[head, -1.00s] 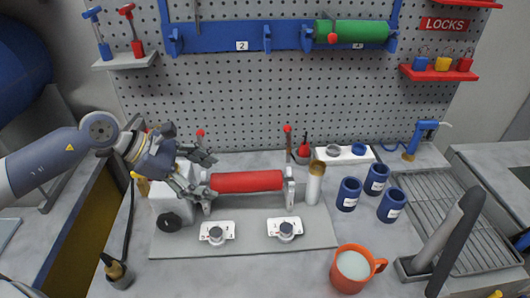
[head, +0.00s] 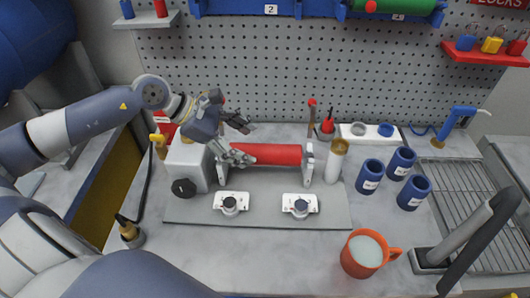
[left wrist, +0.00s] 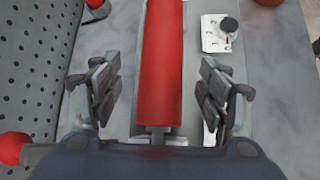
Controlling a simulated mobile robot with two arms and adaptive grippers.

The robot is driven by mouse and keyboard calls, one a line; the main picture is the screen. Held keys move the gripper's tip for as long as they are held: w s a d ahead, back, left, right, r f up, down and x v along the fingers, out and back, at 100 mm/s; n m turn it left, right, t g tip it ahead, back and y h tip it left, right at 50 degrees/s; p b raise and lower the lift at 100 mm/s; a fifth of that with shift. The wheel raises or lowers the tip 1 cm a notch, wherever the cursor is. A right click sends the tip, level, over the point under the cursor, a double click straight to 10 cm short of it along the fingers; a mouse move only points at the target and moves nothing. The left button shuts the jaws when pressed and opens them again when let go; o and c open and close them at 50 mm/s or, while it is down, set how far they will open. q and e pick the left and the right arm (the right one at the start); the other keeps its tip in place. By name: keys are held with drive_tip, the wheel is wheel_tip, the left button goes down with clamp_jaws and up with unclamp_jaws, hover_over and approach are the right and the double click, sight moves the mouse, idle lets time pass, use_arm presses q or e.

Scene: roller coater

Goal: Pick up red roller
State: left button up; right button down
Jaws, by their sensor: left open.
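The red roller (head: 266,154) lies level in its stand on the grey plate (head: 258,210) of the roller coater, held between two end brackets. My left gripper (head: 244,140) is at the roller's left end in the head view. In the left wrist view the red roller (left wrist: 162,70) runs between the two open fingers of my left gripper (left wrist: 155,98), with a gap on each side. No contact shows. The fingers hide part of the left bracket in the head view. My right gripper is not in view.
A white control block (head: 188,165) stands left of the roller. Two dial units (head: 300,206) sit in front of it. An orange mug (head: 364,254), blue jars (head: 370,176) and a cylinder (head: 336,162) stand to the right. A pegboard (head: 290,70) rises behind.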

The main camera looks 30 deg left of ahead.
sight(266, 153)
use_arm(q)
drive_tip(key=shift+w+d+f, duration=0.3)
drive_tip(key=shift+w+d, duration=0.05)
drive_tip(key=shift+d, duration=0.1)
drive_tip(key=shift+w+d+f+p, duration=0.15)
drive_tip(key=shift+f+p, duration=0.05)
drive_tip(key=shift+p, duration=0.1)
drive_tip(key=shift+d, duration=0.2)
drive_tip(key=p+x, duration=0.2)
drive_tip(key=x, duration=0.1)
drive_tip(key=shift+w+d+f+p, duration=0.1)
drive_tip(key=shift+d+f+p, duration=0.05)
drive_tip(key=shift+d+p, duration=0.2)
drive_tip(key=shift+w+d+f, duration=0.2)
drive_tip(key=shift+d+f, duration=0.05)
drive_tip(key=shift+f, duration=0.3)
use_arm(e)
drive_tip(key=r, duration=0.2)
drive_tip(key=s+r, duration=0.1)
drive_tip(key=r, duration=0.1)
use_arm(q)
drive_tip(key=c, duration=1.1)
drive_tip(key=shift+o, duration=0.2)
drive_tip(key=shift+r, duration=0.1)
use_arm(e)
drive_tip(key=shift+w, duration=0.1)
